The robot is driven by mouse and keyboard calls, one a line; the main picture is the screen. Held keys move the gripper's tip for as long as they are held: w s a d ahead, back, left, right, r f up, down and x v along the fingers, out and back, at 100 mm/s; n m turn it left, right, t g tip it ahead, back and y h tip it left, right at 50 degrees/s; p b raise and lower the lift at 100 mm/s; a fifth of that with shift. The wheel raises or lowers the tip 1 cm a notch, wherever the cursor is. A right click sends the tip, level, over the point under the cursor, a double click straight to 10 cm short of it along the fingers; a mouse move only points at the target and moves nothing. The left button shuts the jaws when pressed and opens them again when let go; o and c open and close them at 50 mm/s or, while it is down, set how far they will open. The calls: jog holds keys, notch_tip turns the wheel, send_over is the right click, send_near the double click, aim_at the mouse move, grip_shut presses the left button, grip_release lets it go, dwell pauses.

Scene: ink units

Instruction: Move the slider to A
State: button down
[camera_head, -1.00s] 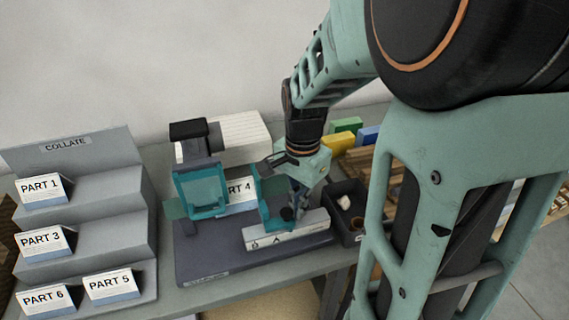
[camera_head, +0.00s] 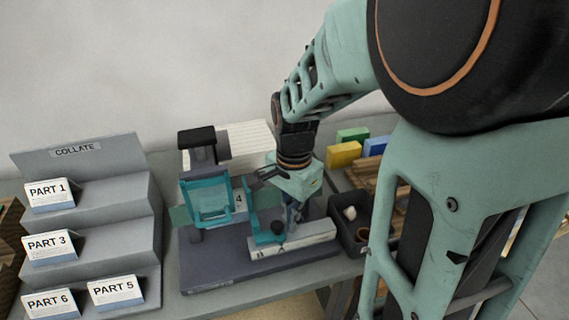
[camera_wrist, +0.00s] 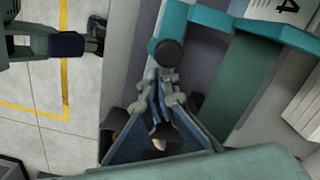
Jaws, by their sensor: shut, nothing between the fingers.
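The slider is a teal upright piece with a round black knob (camera_head: 278,228), set on a pale grey bar (camera_head: 305,238) at the front of a dark machine base. The bar's letters are not legible now, so I cannot tell which mark the slider stands at. My gripper (camera_head: 289,224) is shut and empty, pointing down just right of the knob in the head view. In the wrist view the knob (camera_wrist: 168,53) lies right at the tips of my closed fingers (camera_wrist: 163,78); whether they touch is unclear.
A teal frame (camera_head: 208,203) stands left of the slider, near a card ending in 4 (camera_head: 239,201). A grey COLLATE rack (camera_head: 95,195) with labelled parts is at left. A dark bin (camera_head: 349,240) is right of the bar; yellow (camera_head: 344,154), green and blue blocks stand behind.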

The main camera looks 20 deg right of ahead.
jog(key=shift+d, duration=0.6)
notch_tip(320, 180, up, 7)
jog(key=p, duration=0.5)
jog(key=shift+p, duration=0.35)
